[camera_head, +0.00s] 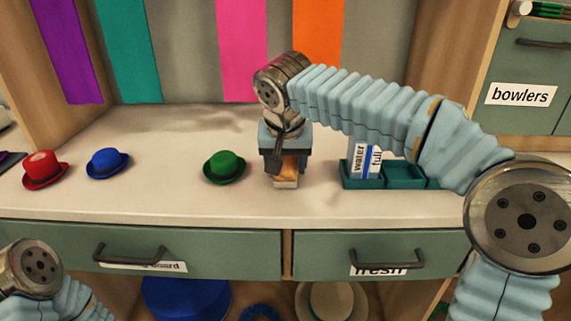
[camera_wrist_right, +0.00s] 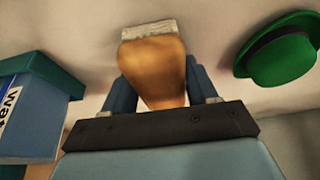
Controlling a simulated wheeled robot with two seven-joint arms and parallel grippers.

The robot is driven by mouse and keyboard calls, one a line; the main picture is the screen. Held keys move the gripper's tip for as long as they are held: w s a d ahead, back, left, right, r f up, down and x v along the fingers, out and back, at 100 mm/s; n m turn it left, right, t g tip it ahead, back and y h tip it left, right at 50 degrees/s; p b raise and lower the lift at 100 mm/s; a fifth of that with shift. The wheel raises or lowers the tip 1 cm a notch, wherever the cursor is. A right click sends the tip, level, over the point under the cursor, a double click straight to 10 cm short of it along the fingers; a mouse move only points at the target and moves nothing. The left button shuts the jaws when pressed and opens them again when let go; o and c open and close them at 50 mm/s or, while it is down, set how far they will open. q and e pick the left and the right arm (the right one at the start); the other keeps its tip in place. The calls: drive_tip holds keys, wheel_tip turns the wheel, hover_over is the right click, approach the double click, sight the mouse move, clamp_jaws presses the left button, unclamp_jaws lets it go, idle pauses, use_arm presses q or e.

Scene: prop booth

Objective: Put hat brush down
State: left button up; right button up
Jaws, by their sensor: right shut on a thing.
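The hat brush (camera_head: 287,178) has a wooden body with pale bristles at its lower end. In the head view it points downward over the counter, right of the green hat. My right gripper (camera_head: 286,165) is shut on its upper part, and its fingers hide that part. In the right wrist view the brush (camera_wrist_right: 152,65) sits between the two fingers (camera_wrist_right: 165,90), with its bristle end away from the palm. The bristles are at or close to the counter top; I cannot tell whether they touch. Of my left arm only a joint shows at lower left; its gripper is out of view.
Red (camera_head: 44,169), blue (camera_head: 107,163) and green (camera_head: 224,167) hats stand on the counter (camera_head: 150,208) to the left. A dark green tray (camera_head: 400,177) with a "water" carton (camera_head: 364,160) stands right of the brush. Counter between the blue and green hats is clear.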

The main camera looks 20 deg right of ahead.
drive_tip(key=shift+f+b, duration=0.3)
drive_tip(key=shift+f, duration=0.15)
drive_tip(key=o, duration=0.8)
drive_tip(key=shift+s+f, duration=0.1)
drive_tip(key=shift+o, duration=0.7)
drive_tip(key=shift+f, duration=0.15)
drive_tip(key=shift+r+p, duration=0.3)
drive_tip(key=shift+r, duration=0.05)
drive_tip(key=p+v, duration=0.2)
drive_tip(key=v, duration=1)
drive_tip(key=shift+r, duration=0.35)
